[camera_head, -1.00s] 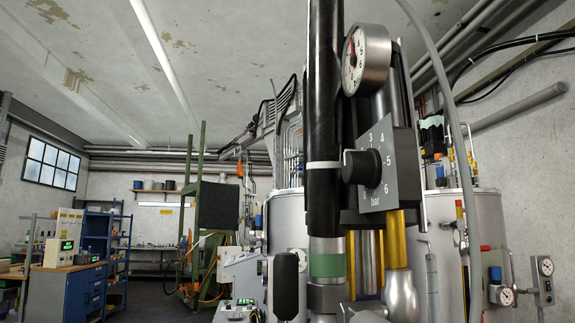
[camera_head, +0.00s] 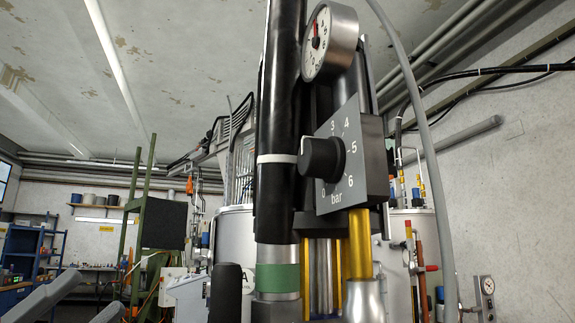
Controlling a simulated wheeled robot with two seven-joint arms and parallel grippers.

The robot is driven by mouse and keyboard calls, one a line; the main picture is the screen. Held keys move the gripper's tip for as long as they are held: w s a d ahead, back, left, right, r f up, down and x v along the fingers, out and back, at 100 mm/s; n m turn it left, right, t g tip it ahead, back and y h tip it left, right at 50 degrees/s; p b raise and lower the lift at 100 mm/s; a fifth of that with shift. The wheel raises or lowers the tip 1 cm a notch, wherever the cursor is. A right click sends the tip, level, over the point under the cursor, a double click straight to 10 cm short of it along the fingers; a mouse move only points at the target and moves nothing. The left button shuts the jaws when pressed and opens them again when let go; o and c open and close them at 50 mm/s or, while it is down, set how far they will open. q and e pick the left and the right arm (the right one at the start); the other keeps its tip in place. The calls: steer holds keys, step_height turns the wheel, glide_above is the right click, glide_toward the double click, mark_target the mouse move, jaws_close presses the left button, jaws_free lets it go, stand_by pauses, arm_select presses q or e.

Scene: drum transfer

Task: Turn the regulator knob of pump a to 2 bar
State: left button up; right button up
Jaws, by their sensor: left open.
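The black regulator knob (camera_head: 322,158) sticks out from a grey square scale plate (camera_head: 362,182) at the middle of the view. The plate shows 0, 3, 4, 5, 6 and "bar"; the knob hides the lower numbers, and I cannot read its setting. Above it is a round white pressure gauge (camera_head: 317,42) with a red needle. My left gripper (camera_head: 99,291) shows at the bottom left as two grey fingers, spread apart and empty. It is well to the left of and below the knob, not touching it. My right gripper is not in view.
A thick black column (camera_head: 272,125) with a green band stands left of the knob. A grey hose (camera_head: 408,75) runs down on the right. A dark rounded upright piece (camera_head: 226,293) stands low in front. A green frame (camera_head: 133,215) and shelves are further back left.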

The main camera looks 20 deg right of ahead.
arm_select(q)
steer(key=s+d+r+m+g+y, duration=0.2)
steer(key=s+r+m+g+y, duration=0.35)
steer(key=s+r+m, duration=0.35)
steer(key=m+t+y, duration=0.3)
steer(key=m, duration=0.2)
glide_toward(303, 158)
steer(key=d+p, duration=0.2)
steer(key=d, duration=0.5)
steer(key=shift+d+r, duration=0.2)
steer(key=shift+d, duration=0.7)
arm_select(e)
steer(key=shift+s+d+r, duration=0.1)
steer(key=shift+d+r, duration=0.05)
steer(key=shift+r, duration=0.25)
arm_select(q)
steer(key=c, duration=0.9)
steer(key=shift+c, duration=0.3)
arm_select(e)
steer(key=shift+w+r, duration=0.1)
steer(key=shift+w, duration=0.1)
